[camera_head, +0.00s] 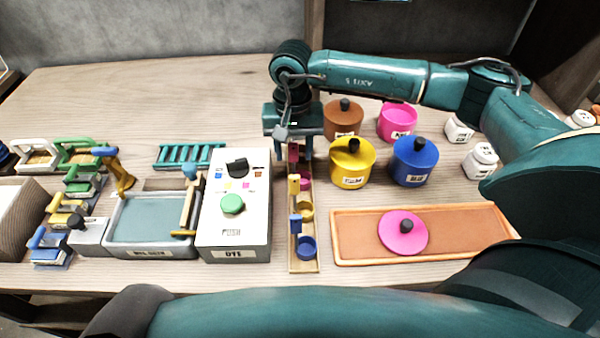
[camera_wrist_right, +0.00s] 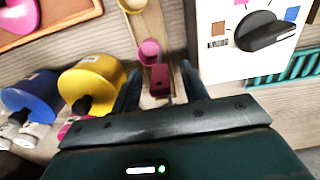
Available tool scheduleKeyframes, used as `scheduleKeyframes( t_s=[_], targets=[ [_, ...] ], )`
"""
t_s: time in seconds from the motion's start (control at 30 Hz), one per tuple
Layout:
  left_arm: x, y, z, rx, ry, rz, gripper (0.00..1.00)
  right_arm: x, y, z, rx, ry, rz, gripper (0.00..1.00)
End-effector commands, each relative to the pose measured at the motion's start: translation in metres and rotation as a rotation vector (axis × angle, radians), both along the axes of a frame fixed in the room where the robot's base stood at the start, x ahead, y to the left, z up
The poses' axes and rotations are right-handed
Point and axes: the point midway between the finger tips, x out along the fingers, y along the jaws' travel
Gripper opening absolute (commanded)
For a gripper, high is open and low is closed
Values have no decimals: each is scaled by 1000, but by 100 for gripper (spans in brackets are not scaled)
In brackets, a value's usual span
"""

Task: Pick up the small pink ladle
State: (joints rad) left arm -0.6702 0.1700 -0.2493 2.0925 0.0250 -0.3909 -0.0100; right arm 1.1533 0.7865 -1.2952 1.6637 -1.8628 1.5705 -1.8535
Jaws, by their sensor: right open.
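The small pink ladle (camera_head: 306,184) lies at the far end of a narrow wooden rack, with a round cup and a darker pink handle. It also shows in the right wrist view (camera_wrist_right: 149,52), its handle block pointing toward my gripper. My right gripper (camera_head: 292,150) points down over the far end of the rack. In the wrist view its two fingers (camera_wrist_right: 162,84) are apart, one on each side of the ladle's handle; contact is not visible. My left gripper is not in view.
The rack (camera_head: 303,266) also holds a yellow ladle (camera_head: 306,211) and a blue ladle (camera_head: 307,247). A white dye box (camera_head: 258,205) stands close left. Yellow (camera_head: 352,175) and blue (camera_head: 414,172) pots stand right. An orange-rimmed tray (camera_head: 470,222) holds a pink lid (camera_head: 390,236).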

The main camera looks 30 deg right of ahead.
Motion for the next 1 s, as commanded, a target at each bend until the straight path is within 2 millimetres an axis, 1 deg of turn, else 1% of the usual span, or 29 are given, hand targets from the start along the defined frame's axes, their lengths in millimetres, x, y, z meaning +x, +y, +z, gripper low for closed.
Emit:
scheduleKeyframes(
  t_s=[0.03, 0.1, 0.33, 0.87, 1.0],
  targets=[
    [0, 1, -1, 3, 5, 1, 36, -1, 0, -5, 0, 3, 1, 45],
    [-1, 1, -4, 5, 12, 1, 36, -1, 0, -10, 0, 1, 2, 45],
    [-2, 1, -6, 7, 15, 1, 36, 0, 0, -12, 0, 0, 2, 45],
    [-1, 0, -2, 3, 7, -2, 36, 0, 0, -11, 1, 0, 1, 1],
    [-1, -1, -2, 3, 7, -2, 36, 0, 0, -11, 1, 0, 1, 0]
  ],
)
